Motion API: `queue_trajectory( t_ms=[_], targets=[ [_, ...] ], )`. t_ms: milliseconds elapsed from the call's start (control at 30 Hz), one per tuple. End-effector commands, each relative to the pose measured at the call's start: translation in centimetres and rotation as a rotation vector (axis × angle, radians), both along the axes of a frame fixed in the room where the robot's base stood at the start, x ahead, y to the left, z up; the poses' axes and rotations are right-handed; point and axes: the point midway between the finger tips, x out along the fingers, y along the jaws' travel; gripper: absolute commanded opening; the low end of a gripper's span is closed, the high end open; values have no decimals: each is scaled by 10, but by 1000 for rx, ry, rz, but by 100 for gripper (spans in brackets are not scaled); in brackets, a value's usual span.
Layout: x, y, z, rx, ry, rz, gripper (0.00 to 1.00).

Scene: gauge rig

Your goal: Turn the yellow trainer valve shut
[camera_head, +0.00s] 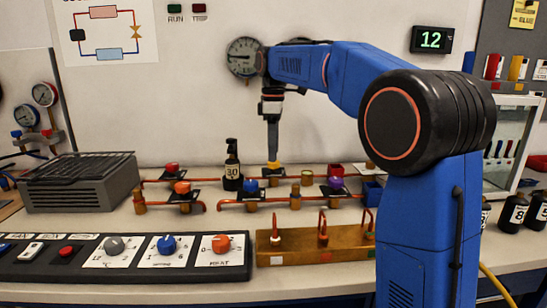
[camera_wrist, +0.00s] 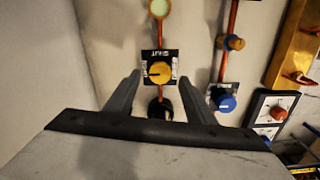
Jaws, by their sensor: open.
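The yellow trainer valve (camera_head: 273,166) is a round knob on a black plate, set in a copper pipe line on the bench. In the wrist view the yellow knob (camera_wrist: 159,72) shows face-on, with a small dark mark toward its left. The black plate (camera_wrist: 161,54) carries white lettering beside the knob. My gripper (camera_head: 273,156) points straight down just above the valve. In the wrist view the fingers of my gripper (camera_wrist: 160,80) are spread, one on each side of the knob, with gaps visible. Whether the fingertips reach down to knob height is unclear.
A blue knob (camera_head: 251,185), purple knob (camera_head: 335,183), orange knob (camera_head: 182,187) and red knob (camera_head: 172,168) sit on nearby pipes. A dark bottle (camera_head: 232,170) stands close left of my gripper. A brass block (camera_head: 312,246) and control panel (camera_head: 125,262) lie in front.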

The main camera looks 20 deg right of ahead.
Motion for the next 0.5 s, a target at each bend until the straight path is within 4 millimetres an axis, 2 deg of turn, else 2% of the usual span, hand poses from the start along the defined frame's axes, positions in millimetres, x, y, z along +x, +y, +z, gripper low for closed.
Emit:
queue_trajectory(
  t_ms=[200, 500],
  targets=[
    [0, 0, -24, 0, 0, 0, 50],
    [0, 0, -30, 0, -1, 0, 50]
  ],
)
